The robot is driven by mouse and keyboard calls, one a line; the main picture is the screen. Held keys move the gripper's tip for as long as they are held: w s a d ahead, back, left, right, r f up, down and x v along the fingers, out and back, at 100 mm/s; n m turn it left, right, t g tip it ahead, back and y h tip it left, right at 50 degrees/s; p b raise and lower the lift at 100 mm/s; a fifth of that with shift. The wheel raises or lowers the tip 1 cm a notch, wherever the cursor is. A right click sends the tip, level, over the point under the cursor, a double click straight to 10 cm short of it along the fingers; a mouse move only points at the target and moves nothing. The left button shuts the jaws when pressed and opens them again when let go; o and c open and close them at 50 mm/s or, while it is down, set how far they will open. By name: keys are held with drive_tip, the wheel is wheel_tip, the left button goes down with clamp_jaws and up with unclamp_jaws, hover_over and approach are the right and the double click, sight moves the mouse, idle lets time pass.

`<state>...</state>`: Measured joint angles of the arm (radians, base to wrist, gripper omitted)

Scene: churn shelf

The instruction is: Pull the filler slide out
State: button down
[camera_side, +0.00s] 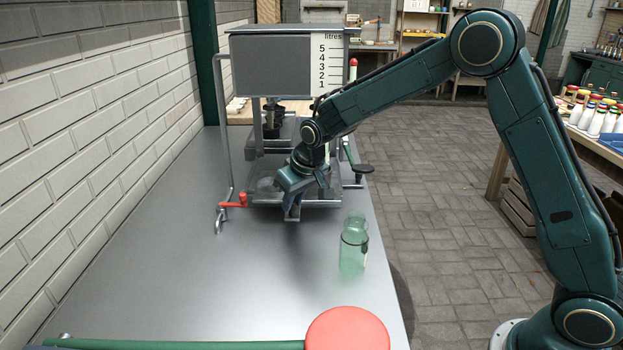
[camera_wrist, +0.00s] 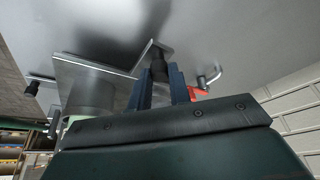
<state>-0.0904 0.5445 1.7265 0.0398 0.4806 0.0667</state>
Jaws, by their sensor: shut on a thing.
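The filler (camera_side: 285,60) stands at the far end of the metal bench, with a grey tank marked in litres. The flat grey filler slide (camera_side: 322,203) is low under the tank, at the front of its frame. My gripper (camera_side: 292,212) points down at the slide's front edge. In the wrist view its two blue fingers (camera_wrist: 162,80) are shut on the handle. My wrist hides part of the slide in the side view.
A clear green bottle (camera_side: 354,246) stands on the bench in front of the filler. A red-handled tap (camera_side: 235,201) is left of the slide, near the brick wall. A round red pad (camera_side: 347,330) on a green bar is at the front. The middle of the bench is bare.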

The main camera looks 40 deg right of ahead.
drive_tip(key=s+a, duration=0.5)
drive_tip(key=shift+w, duration=0.1)
idle(0.3)
drive_tip(key=c, duration=1.3)
unclamp_jaws()
drive_tip(key=shift+r, duration=0.15)
drive_tip(key=v, duration=1.3)
drive_tip(key=shift+s+r, duration=0.2)
drive_tip(key=shift+s, duration=0.05)
